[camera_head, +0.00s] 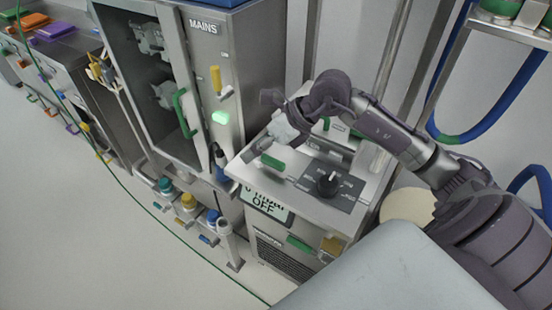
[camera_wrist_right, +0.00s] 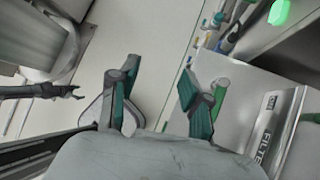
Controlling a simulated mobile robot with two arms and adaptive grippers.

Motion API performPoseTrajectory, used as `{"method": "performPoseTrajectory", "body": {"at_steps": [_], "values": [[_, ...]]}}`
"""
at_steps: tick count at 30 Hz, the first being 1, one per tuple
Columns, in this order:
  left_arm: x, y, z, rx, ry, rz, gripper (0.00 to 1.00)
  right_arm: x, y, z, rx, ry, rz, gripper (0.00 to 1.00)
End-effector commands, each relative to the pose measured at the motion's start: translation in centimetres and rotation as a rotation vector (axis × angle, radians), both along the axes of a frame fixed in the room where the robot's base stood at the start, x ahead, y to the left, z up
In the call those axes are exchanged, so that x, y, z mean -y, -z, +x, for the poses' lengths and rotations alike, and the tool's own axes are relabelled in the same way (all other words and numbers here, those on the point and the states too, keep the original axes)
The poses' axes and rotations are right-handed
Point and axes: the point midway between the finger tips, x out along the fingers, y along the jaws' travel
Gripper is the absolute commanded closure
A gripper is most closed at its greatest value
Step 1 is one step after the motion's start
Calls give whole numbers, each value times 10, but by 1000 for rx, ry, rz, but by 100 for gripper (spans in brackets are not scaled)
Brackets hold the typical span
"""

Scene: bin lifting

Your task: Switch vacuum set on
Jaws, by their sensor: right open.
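The vacuum unit is a grey metal cabinet with a sloped top (camera_head: 307,204). A black rotary knob (camera_head: 328,184) sits on a dark labelled plate on this top. The front display (camera_head: 265,203) reads "OFF" below a partly hidden mbar value. My right gripper (camera_head: 276,137) is above the back left of the top, left of the knob and apart from it. In the right wrist view its fingers (camera_wrist_right: 165,88) are spread and empty. A green handle (camera_wrist_right: 220,103) shows beside one finger; contact is unclear. A dark claw, probably my left gripper (camera_wrist_right: 73,92), shows small there.
A MAINS cabinet (camera_head: 204,60) with a green lamp (camera_head: 220,117) stands left of the unit. Several coloured-cap bottles stand on a low rack (camera_head: 205,240). A blue hose (camera_head: 495,108) hangs at the right.

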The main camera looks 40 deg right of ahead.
Motion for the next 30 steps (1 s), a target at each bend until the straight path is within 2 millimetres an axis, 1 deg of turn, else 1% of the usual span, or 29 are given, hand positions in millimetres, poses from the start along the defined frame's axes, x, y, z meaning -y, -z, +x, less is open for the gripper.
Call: {"method": "performPoseTrajectory", "body": {"at_steps": [1, 3, 6, 8, 10, 14, 24, 27, 30], "values": [[0, 0, -1, -1, 0, 0, 27, 29, 2, 2, -23, 26, -124, 52], [0, 0, -1, -1, 0, 0, 27, 62, 5, 1, -61, 64, -255, 52], [-1, 0, -1, -2, 0, 0, 27, 91, 4, -1, -99, 105, -367, 52], [-1, 0, -1, -2, -1, 0, 27, 100, 4, -2, -112, 118, -400, 52], [-1, -2, -1, -2, -1, 0, 27, 104, 8, -1, -121, 125, -416, 52], [-1, -6, -2, -3, -1, 1, 27, 101, 23, 4, -123, 124, -414, 52], [-1, -22, -2, -4, 0, 1, 27, 89, 89, 29, -123, 123, -410, 52], [0, -25, -3, -4, 0, 1, 27, 86, 105, 35, -123, 123, -410, 52], [0, -27, -3, -4, 0, 1, 27, 85, 118, 40, -120, 122, -412, 52]]}}
